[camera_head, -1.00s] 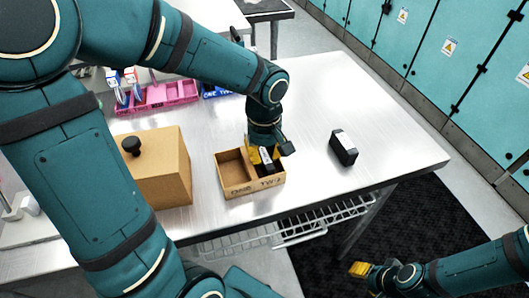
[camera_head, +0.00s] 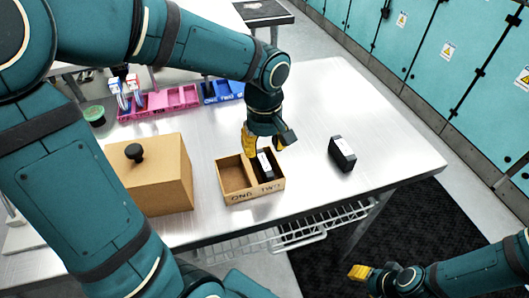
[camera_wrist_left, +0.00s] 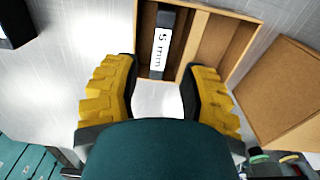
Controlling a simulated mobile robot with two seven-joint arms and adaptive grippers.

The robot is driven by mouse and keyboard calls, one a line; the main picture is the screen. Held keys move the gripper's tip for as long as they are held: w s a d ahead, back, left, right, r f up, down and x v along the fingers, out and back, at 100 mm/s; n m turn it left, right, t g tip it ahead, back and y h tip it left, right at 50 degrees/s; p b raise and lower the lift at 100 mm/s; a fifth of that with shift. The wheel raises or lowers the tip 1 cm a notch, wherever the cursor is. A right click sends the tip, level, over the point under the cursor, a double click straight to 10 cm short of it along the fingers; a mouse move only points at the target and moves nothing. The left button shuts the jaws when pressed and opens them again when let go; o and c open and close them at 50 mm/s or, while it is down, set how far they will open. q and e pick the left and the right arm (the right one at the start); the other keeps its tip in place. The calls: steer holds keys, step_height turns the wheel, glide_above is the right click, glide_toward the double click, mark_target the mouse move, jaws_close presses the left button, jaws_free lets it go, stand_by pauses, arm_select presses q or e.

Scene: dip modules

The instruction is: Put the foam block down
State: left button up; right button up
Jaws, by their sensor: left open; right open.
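A black block with a white label reading "5 mm" lies in the right compartment, marked TWO, of a small cardboard tray (camera_head: 252,196). This block (camera_head: 266,166) also shows in the left wrist view (camera_wrist_left: 161,45). I take it for the foam block, though its material is hard to tell. My left gripper (camera_head: 262,150) is open just above the tray. Its yellow-padded fingers (camera_wrist_left: 162,70) are spread to either side of the block, apart from it. The tray's left compartment is empty. My right gripper (camera_head: 362,272) is open and empty, low beyond the table's front edge.
A second black block (camera_head: 342,154) stands on the table to the right. A cardboard box (camera_head: 155,185) with a black knob stands left of the tray. A pink rack (camera_head: 172,98) and a blue bin (camera_head: 222,92) are behind. The table's right side is mostly clear.

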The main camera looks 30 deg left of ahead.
mark_target(264, 162)
arm_select(q)
step_height(264, 162, up, 7)
steer(key=p, duration=0.1)
steer(key=shift+s, duration=0.1)
stand_by(0.6)
